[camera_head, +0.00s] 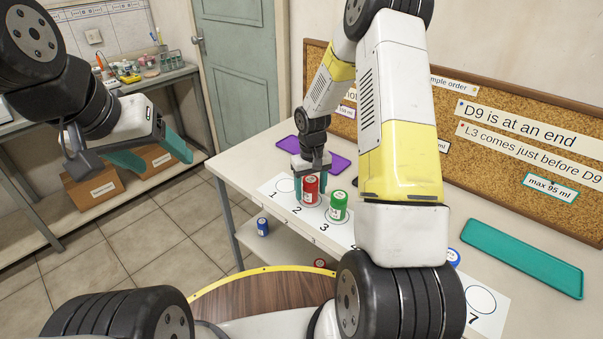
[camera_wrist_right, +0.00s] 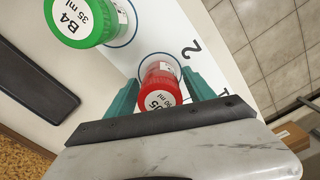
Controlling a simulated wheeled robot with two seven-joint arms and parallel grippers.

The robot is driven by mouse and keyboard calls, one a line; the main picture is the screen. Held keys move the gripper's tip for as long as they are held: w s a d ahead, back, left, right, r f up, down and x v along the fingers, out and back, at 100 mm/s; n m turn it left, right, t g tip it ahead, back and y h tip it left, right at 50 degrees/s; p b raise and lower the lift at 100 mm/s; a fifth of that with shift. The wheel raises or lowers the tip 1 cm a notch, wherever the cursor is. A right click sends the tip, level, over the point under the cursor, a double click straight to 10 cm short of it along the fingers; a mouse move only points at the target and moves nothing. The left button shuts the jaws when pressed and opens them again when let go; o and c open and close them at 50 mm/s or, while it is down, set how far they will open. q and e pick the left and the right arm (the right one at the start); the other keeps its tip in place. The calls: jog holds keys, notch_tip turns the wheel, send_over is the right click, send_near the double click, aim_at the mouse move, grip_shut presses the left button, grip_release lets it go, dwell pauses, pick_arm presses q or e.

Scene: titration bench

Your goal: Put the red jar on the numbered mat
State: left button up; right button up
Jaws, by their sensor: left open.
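The red jar (camera_head: 311,190) stands upright at place 2 of the white numbered mat (camera_head: 268,190), between the fingers of my right gripper (camera_head: 310,180). In the right wrist view the red jar (camera_wrist_right: 163,88) has a teal finger on each side, and part of a circle shows around its foot. Whether the fingers press on it I cannot tell. My left gripper (camera_head: 150,157) is open and empty, away from the table at the left.
A green-lidded jar (camera_head: 338,205) stands close beside the red one, at place 3. A blue-lidded jar (camera_head: 453,257) is partly hidden near place 7. A purple tray (camera_head: 338,162) and a teal tray (camera_head: 522,258) lie on the table. A blue jar (camera_head: 263,226) stands on the lower shelf.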

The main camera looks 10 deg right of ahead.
dwell(0.3)
notch_tip(320, 180, up, 12)
jog(key=s+r+t, duration=0.2)
jog(key=s+r, duration=0.3)
jog(key=r, duration=0.5)
jog(key=s+a+r+t+y, duration=0.1)
jog(key=s+r+t, duration=0.1)
jog(key=s+r, duration=0.3)
jog(key=s+a+r+m+t+y, duration=0.1)
jog(key=s+r, duration=0.4)
jog(key=s, duration=0.9)
jog(key=shift+r+m+t, duration=0.3)
jog(key=shift+r+t, duration=0.05)
jog(key=shift+t, duration=0.25)
